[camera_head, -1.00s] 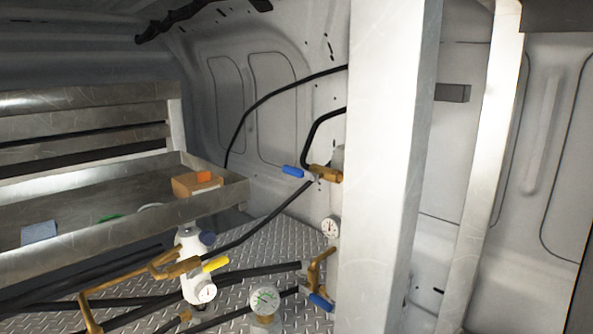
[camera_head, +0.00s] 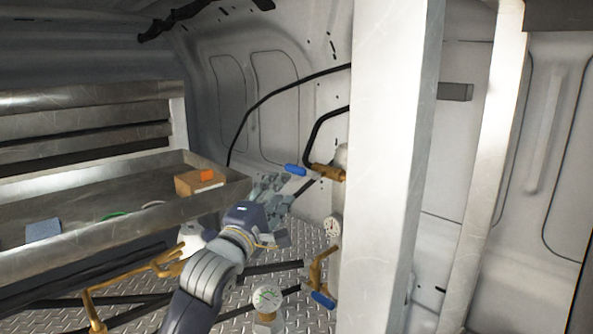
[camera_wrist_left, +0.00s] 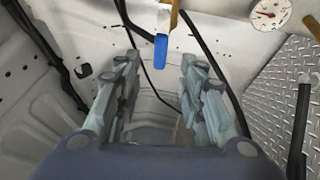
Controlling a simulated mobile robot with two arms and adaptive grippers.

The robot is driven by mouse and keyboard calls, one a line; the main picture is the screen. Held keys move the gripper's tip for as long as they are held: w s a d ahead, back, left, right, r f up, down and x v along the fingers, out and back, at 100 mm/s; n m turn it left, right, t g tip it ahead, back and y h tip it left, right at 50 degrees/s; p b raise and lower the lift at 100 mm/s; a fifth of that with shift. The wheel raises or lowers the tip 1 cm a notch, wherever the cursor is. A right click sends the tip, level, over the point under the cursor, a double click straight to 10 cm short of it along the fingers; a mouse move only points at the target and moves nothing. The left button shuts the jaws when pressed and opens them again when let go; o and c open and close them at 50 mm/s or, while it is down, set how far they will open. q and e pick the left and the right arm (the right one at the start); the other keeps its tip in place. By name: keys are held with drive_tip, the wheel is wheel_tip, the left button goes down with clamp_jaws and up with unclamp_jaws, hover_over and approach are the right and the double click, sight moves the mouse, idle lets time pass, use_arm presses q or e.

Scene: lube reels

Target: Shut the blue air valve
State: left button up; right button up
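A blue valve handle (camera_head: 295,170) sits on a brass valve (camera_head: 328,172) by the white post in the head view. The handle also shows in the left wrist view (camera_wrist_left: 161,50), hanging from the brass part (camera_wrist_left: 168,14). A second blue handle (camera_head: 322,300) is on a lower brass valve (camera_head: 319,268). My left gripper (camera_head: 274,186) is just left of and below the upper blue handle. In the left wrist view its two fingers are spread, with the handle seen beyond and between them, apart from both. My right gripper is out of view.
A metal shelf tray (camera_head: 100,215) with a cardboard box (camera_head: 199,183) stands at the left. A white post (camera_head: 380,170) stands right of the valves. Pressure gauges (camera_head: 333,226) (camera_head: 267,298) and black hoses are close by.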

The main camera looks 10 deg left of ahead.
sight(294, 171)
use_arm(q)
drive_tip(key=p+x, duration=0.3)
drive_tip(key=x, duration=0.5)
drive_tip(key=shift+w+r, duration=0.1)
drive_tip(key=shift+w, duration=0.3)
drive_tip(key=shift+p+x, duration=0.35)
drive_tip(key=shift+x, duration=0.55)
clamp_jaws()
